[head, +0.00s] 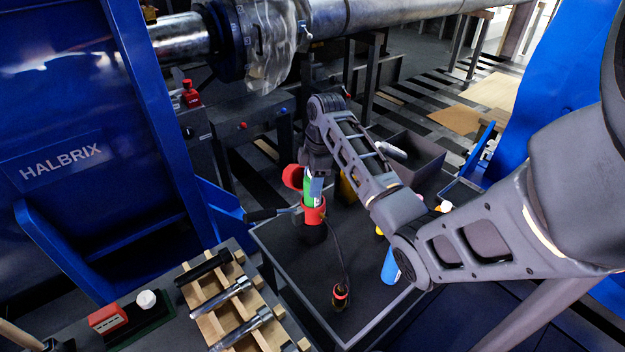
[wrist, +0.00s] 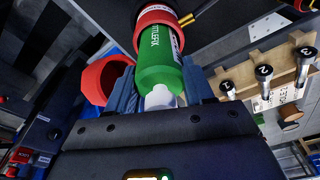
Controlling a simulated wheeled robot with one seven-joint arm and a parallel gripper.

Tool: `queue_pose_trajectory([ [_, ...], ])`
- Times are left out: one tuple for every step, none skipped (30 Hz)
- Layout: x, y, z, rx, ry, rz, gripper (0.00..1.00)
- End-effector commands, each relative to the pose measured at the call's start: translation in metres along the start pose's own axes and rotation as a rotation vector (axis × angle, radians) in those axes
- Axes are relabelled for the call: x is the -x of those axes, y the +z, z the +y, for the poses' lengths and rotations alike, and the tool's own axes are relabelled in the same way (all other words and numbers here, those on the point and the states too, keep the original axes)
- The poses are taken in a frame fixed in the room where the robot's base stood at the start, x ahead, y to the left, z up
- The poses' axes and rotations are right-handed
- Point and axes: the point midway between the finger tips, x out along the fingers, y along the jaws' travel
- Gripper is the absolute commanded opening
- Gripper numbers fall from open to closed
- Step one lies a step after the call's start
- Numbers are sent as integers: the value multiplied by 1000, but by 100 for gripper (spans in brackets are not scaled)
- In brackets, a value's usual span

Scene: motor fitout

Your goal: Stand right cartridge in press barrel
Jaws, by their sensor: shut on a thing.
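The green cartridge (wrist: 160,62) has white lettering and a white nozzle (wrist: 160,97) that points towards the wrist camera. My gripper (head: 312,180) is shut on it, with a finger on each side in the wrist view (wrist: 158,88). In the head view the cartridge (head: 309,192) is upright, with its lower end at the red mouth of the press barrel (head: 314,213). In the wrist view the red rim (wrist: 158,13) surrounds its far end. How deep it sits is hidden. A red cup-like part (wrist: 101,78) is beside the cartridge, apart from the barrel rim.
A blue cartridge-like item (head: 390,267) stands on the dark bench (head: 290,262) to the right. A cable runs to a small red-ringed part (head: 340,295). A wooden rack (head: 205,302) with several metal tools is at the front left. A grey bin (head: 415,155) is behind.

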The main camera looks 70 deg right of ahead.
Motion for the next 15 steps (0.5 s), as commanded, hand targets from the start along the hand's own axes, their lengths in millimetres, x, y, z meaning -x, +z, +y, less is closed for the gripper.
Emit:
queue_pose_trajectory([
  [-1,0,0,0,1,0,0],
  [-2,0,0,0,1,0,0],
  [-3,0,0,0,1,0,0],
  [-3,0,0,0,1,0,0],
  [-4,1,0,0,1,0,0],
  [-5,1,0,0,1,0,0],
  [-6,1,0,0,1,0,0],
  [-6,1,0,0,1,0,0],
  [-7,1,0,0,1,0,0],
  [-8,1,0,0,0,0,0],
  [-8,1,0,0,0,0,0],
  [-9,2,0,0,0,0,0],
  [-10,2,0,0,0,0,0],
  [-11,2,0,0,0,0,0],
  [-12,2,0,0,0,0,0],
])
